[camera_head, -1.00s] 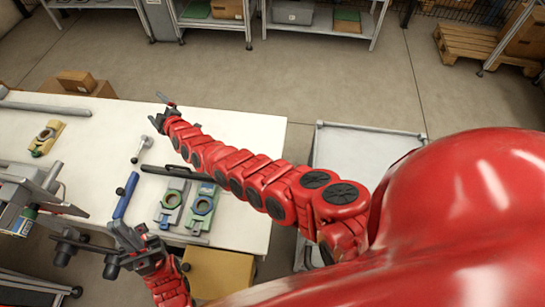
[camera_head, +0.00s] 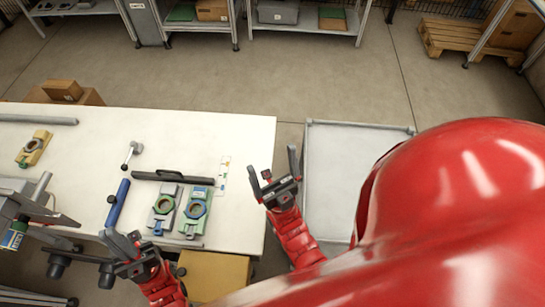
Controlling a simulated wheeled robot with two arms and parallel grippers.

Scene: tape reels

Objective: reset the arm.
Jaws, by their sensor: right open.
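My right gripper (camera_head: 273,168) is open and empty, its two fingers spread and pointing away from me. It is over the gap between the table's right end and the grey cart, with its red arm folded back close to my body. My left gripper (camera_head: 122,240) is at the front edge of the table, below the blue-handled tool. Two reel-like fixtures, one grey (camera_head: 158,222) and one green and grey (camera_head: 190,222), lie on the table to the right of the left gripper.
The white table (camera_head: 222,135) also bears a blue-handled tool (camera_head: 119,203), a black bar (camera_head: 172,178), a yellow fixture (camera_head: 34,148) and a metal lever (camera_head: 131,154). A grey cart (camera_head: 335,165) stands to the right. A cardboard box (camera_head: 213,272) is below the table's front edge.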

